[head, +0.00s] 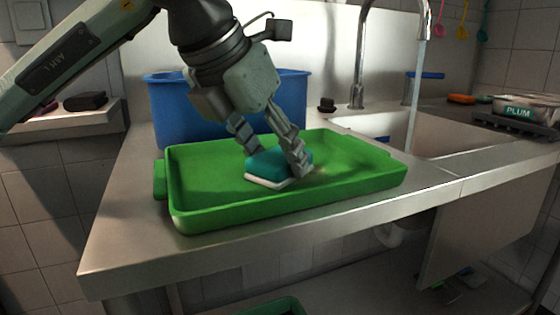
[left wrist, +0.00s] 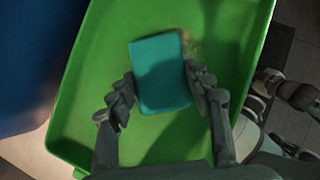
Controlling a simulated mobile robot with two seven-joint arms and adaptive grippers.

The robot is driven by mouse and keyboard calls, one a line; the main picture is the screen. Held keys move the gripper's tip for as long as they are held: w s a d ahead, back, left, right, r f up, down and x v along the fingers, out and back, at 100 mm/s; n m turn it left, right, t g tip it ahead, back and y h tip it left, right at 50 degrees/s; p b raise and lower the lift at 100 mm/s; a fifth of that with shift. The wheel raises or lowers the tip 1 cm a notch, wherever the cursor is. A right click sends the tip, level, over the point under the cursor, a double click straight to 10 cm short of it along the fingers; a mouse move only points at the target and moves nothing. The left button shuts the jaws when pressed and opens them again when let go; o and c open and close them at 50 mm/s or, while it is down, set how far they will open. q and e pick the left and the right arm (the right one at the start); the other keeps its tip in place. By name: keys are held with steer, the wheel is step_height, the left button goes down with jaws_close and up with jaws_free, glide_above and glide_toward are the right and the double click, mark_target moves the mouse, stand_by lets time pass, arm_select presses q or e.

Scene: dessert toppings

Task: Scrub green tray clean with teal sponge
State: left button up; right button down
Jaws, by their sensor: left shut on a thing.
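The green tray (head: 215,202) lies flat on the counter, and its floor and walls fill much of the left wrist view (left wrist: 222,52). My left gripper (head: 270,158) reaches down into the tray from above. It is shut on the teal sponge (head: 262,165), which has a pale underside and seems to rest on the tray floor. In the left wrist view the sponge (left wrist: 160,75) sits between both fingers. A small brownish smudge (head: 320,171) shows on the tray floor just right of the sponge. My right gripper is not clearly seen.
A blue bin (head: 170,115) stands behind the tray. The sink (head: 440,135) is to the right, with water running from the tap (head: 359,60). An orange sponge (head: 461,98) and a container marked PLUM (head: 520,110) are at the far right. The counter's front edge lies close before the tray.

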mark_target(310, 176)
arm_select(q)
steer(key=shift+w+a+f, duration=0.1)
steer(key=shift+w+a, duration=0.1)
steer(key=shift+w, duration=0.3)
steer(key=shift+w+d, duration=0.25)
steer(key=shift+d, duration=0.45)
steer(key=shift+w+d, duration=0.25)
steer(key=shift+d, duration=0.45)
steer(key=shift+s+d+b, duration=0.25)
steer(key=shift+s+b, duration=0.15)
steer(key=shift+s, duration=0.25)
steer(key=shift+s+d+b, duration=0.2)
steer(key=shift+s+b, duration=0.05)
steer(key=shift+s, duration=0.25)
steer(key=shift+s+d+b, duration=0.2)
steer(key=shift+s, duration=0.25)
steer(key=shift+w+a+b, duration=0.15)
steer(key=shift+w+a, duration=0.2)
steer(key=shift+w, duration=0.5)
steer(key=shift+w+a+b, duration=0.15)
steer(key=shift+w+a, duration=0.2)
steer(key=shift+w, duration=0.45)
steer(key=shift+r+p, duration=1.9)
steer(key=shift+r, duration=1.15)
steer(key=shift+r, duration=0.1)
